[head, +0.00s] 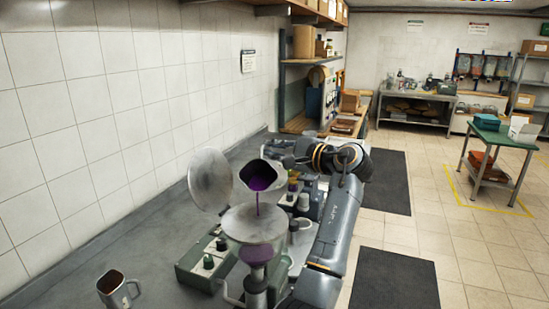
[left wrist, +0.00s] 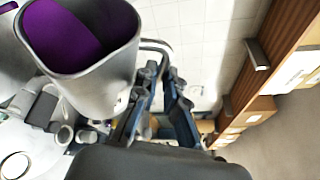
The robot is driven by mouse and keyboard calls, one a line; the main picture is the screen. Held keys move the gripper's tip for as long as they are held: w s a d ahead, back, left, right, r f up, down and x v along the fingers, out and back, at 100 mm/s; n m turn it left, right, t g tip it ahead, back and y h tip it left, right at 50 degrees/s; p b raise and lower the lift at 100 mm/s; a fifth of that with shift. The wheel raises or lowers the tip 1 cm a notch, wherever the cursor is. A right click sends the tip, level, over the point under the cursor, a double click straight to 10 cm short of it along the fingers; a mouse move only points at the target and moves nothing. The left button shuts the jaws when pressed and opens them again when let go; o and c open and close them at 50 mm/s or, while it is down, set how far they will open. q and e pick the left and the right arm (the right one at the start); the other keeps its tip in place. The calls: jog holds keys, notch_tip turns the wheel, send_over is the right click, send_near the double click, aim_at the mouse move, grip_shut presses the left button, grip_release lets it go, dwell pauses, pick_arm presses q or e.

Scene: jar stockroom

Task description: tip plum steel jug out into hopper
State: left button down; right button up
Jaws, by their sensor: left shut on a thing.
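The steel jug (head: 245,176) is tilted above the hopper (head: 252,224), with plum-coloured contents showing in its mouth. A thin plum stream (head: 257,204) runs from its lip down into the hopper. My left gripper (head: 288,160) is shut on the jug from the right side. In the left wrist view the jug (left wrist: 103,75) fills the upper left, with the plum contents inside, and the fingers (left wrist: 160,85) close at its handle. The hopper's round lid (head: 210,180) stands open at its left. My right gripper is not in view.
A steel mug (head: 115,290) with brown contents stands on the grey counter (head: 150,245) at front left. A control box with knobs (head: 203,262) sits beside the hopper. Shelves (head: 300,62) hang along the wall behind. A green table (head: 503,137) stands far right, with open floor before it.

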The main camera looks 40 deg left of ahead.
pick_arm(q)
jog(key=shift+s+d+r+n+y+b, duration=0.15)
jog(key=shift+s+n+b, duration=0.2)
jog(key=shift+b, duration=0.65)
jog(key=shift+s+d+r+n+y+b, duration=0.2)
jog(key=shift+n+b, duration=0.25)
jog(key=shift+b, duration=0.55)
jog(key=s+n+b, duration=0.1)
jog(key=s+r+n+y+b, duration=0.1)
jog(key=b, duration=0.1)
jog(key=s+n+b, duration=0.1)
jog(key=shift+s+d+r+n+y, duration=0.2)
jog(key=shift+d+n+y, duration=0.05)
jog(key=shift+d+n, duration=0.1)
jog(key=b, duration=0.1)
jog(key=s+n+b, duration=0.2)
jog(key=shift+d+r+y, duration=0.35)
jog(key=shift+y, duration=0.05)
jog(key=s+n+b, duration=0.2)
jog(key=b, duration=0.1)
jog(key=shift+d+r+n+y, duration=0.1)
jog(key=shift+d+n+y, duration=0.2)
jog(key=shift+y, duration=0.1)
jog(key=shift+s+d+r+n+g+b, duration=0.15)
jog(key=shift+s+n+g+b, duration=0.25)
jog(key=shift+s+n+b, duration=0.05)
dwell(1.7)
